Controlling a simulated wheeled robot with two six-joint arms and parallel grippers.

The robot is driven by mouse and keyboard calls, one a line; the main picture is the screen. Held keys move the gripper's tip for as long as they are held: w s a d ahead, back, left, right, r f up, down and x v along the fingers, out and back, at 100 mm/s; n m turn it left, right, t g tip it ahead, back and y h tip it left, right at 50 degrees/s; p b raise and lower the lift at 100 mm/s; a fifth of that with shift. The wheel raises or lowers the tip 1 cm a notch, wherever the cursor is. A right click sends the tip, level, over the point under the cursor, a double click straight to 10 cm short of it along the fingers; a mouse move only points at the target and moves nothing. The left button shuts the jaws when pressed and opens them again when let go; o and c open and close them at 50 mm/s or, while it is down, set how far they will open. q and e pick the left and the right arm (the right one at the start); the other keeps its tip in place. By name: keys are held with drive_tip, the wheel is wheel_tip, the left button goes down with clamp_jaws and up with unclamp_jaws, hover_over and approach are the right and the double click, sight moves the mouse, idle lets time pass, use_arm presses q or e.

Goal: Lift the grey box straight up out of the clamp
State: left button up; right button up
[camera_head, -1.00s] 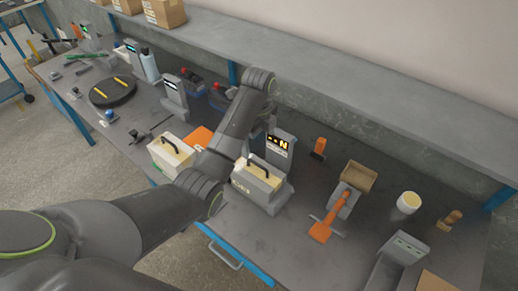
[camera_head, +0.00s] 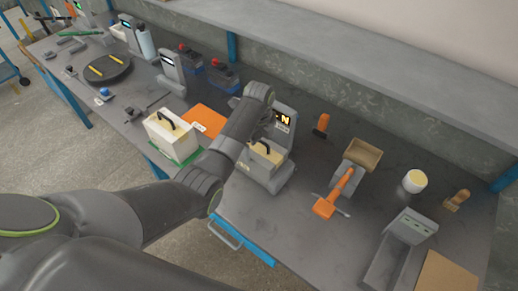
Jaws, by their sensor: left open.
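The grey box (camera_head: 260,168) has a pale top and a black handle. It sits upright in the grey clamp (camera_head: 279,183), a stand with a lit orange display at its back. My left arm reaches in from the left, and its wrist covers the box's left side and part of the clamp. My left gripper (camera_head: 266,135) is open just above the handle, near the display; its fingertips are small and partly hidden, and I cannot tell whether they touch the handle. My right gripper is not in view.
A similar cream box (camera_head: 169,136) stands on a green base to the left, beside an orange mat (camera_head: 205,120). To the right are an orange-handled tool (camera_head: 334,197), a wooden tray (camera_head: 361,153), a white cup (camera_head: 414,181) and a grey device (camera_head: 411,226). The bench's front edge lies close.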

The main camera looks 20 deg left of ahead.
sight(259, 148)
use_arm(q)
drive_tip(key=shift+f, duration=1.8)
drive_tip(key=shift+c, duration=0.4)
drive_tip(key=c, duration=1.7)
drive_tip(key=shift+o, duration=0.2)
drive_tip(key=shift+w+r+p, duration=0.15)
drive_tip(key=shift+r+p, duration=0.6)
drive_tip(key=shift+p, duration=0.1)
drive_tip(key=shift+r+p, duration=3.25)
drive_tip(key=shift+p, duration=0.3)
drive_tip(key=shift+r, duration=1.15)
